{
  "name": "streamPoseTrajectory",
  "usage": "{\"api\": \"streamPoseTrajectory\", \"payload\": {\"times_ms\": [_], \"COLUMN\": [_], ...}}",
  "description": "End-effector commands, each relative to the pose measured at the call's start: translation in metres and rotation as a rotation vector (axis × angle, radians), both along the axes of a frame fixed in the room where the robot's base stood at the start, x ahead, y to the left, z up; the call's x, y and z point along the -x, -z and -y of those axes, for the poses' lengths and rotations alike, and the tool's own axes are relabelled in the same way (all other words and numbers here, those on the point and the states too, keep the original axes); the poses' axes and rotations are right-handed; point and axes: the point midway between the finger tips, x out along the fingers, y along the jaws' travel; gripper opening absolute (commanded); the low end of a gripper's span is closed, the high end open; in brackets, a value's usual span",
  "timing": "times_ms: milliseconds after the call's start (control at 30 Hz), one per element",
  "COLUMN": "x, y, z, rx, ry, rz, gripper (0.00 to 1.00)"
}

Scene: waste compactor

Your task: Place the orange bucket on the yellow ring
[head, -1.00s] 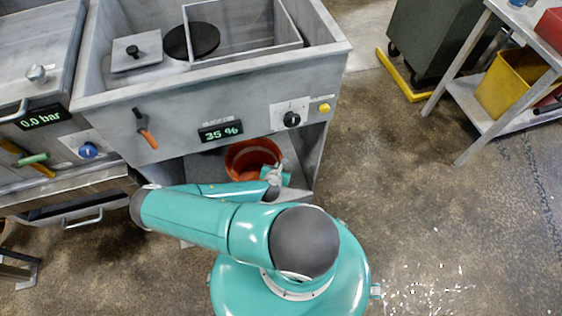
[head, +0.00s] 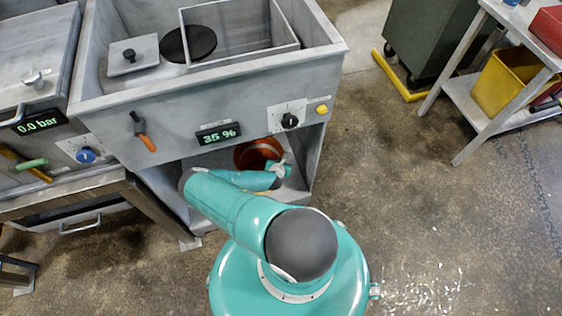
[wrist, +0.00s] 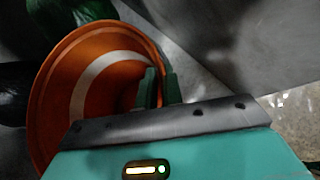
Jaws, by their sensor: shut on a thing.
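The orange bucket (head: 256,152) is in the open space under the front panel of the middle machine, partly covered by the panel and my arm. In the wrist view the bucket (wrist: 58,85) fills the left side, tilted in the picture, with a pale arc inside it. My gripper (head: 279,170) is shut at the bucket's right side. In the wrist view its green fingers (wrist: 160,88) close on the bucket's rim. I cannot make out a yellow ring in either view.
The machine's grey front panel (head: 180,138) hangs over the bucket, and a side wall (head: 312,160) stands to its right. A metal table (head: 95,190) is on the left. A green bin (head: 440,40) with a yellow floor bar stands at the upper right.

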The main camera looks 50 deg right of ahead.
Motion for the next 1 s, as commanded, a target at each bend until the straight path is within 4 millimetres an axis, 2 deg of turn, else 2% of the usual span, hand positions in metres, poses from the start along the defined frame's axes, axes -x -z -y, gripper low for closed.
{"api": "streamPoseTrajectory", "payload": {"times_ms": [300,333,433,800,1000], "x": [-0.001,0.0,-0.001,0.0,0.008], "y": [0.002,0.003,0.003,0.0,-0.016], "z": [0.0,0.0,-0.001,-0.001,-0.02], "rx": [0.0,-0.001,-0.001,0.001,0.001], "ry": [0.0,0.0,0.0,-0.002,-0.003], "rz": [0.004,0.002,0.001,0.0,-0.002], "gripper": [0.0,0.1,0.3,0.3,0.3]}}
